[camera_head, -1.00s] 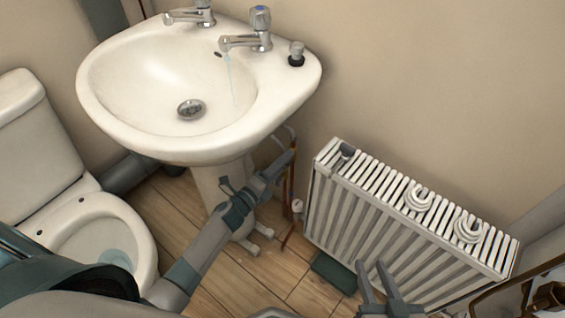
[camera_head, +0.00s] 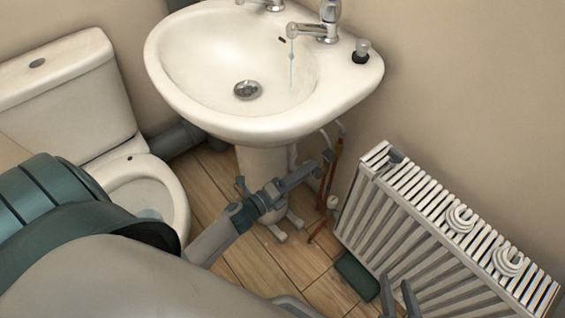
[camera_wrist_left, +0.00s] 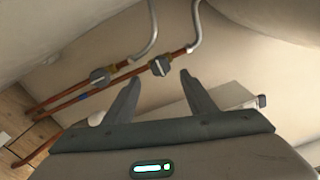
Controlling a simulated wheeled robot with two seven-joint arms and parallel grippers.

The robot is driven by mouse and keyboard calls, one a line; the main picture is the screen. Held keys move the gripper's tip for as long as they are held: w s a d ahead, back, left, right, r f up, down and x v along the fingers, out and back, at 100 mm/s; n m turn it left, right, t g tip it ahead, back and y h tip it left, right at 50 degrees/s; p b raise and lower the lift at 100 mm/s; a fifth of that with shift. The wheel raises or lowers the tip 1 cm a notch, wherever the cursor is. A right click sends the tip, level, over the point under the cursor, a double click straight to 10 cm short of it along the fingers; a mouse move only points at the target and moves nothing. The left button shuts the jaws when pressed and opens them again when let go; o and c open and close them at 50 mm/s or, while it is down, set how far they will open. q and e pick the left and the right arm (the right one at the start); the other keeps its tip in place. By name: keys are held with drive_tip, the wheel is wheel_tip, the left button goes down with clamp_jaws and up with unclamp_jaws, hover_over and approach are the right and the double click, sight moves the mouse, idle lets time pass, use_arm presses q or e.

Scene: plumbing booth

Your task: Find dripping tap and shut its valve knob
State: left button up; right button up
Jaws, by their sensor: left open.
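The chrome right tap (camera_head: 318,32) on the basin (camera_head: 160,68) has a thin line of water falling from its spout. The left tap (camera_head: 262,5) is cut by the top edge, and no water shows there. My left gripper (camera_head: 308,172) is under the basin, beside the pipes (camera_head: 335,165). In the left wrist view it is open and empty, with one dark valve knob (camera_wrist_left: 160,67) beyond the gap between its fingertips and another valve knob (camera_wrist_left: 100,76) to the left.
A white radiator (camera_head: 440,240) stands against the wall at right, with white coils on top. The toilet (camera_head: 150,185) is at left. The basin's pedestal (camera_head: 263,165) is close to my left gripper. A green block (camera_head: 356,276) lies on the wooden floor.

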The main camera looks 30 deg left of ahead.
use_arm(q)
drive_tip(key=v, duration=0.8)
drive_tip(key=shift+s, duration=0.2)
use_arm(e)
drive_tip(key=shift+s+d+f, duration=0.1)
use_arm(q)
drive_tip(key=shift+r, duration=0.1)
